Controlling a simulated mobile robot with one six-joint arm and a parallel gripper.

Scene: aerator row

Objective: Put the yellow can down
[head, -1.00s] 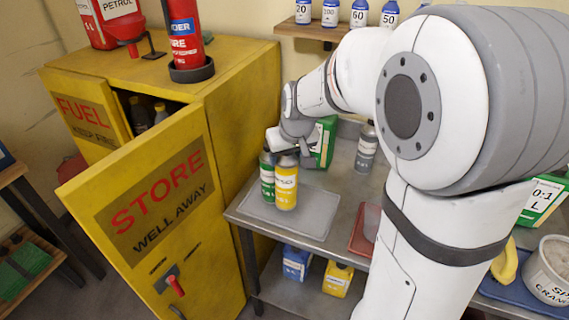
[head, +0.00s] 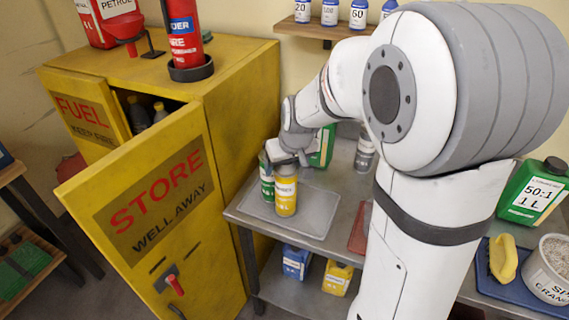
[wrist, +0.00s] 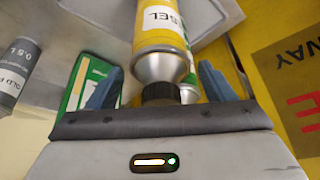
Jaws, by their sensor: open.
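The yellow can (head: 286,196) stands upright on a grey mat (head: 318,214) on the metal bench. A green can (head: 267,184) stands close behind it to the left. My gripper (head: 285,157) is at the top of the yellow can, coming from behind and above. In the wrist view my gripper (wrist: 161,84) is open, its blue fingers on either side of the yellow can's (wrist: 160,38) grey shoulder and black cap, with gaps on both sides. The green can is mostly hidden behind the yellow one there.
A yellow cabinet (head: 245,130) with its door (head: 150,215) open stands left of the bench. A green box (head: 322,147) and a grey can (head: 365,150) are behind the mat. A red tray (head: 359,230) lies to the right, partly hidden by my arm.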

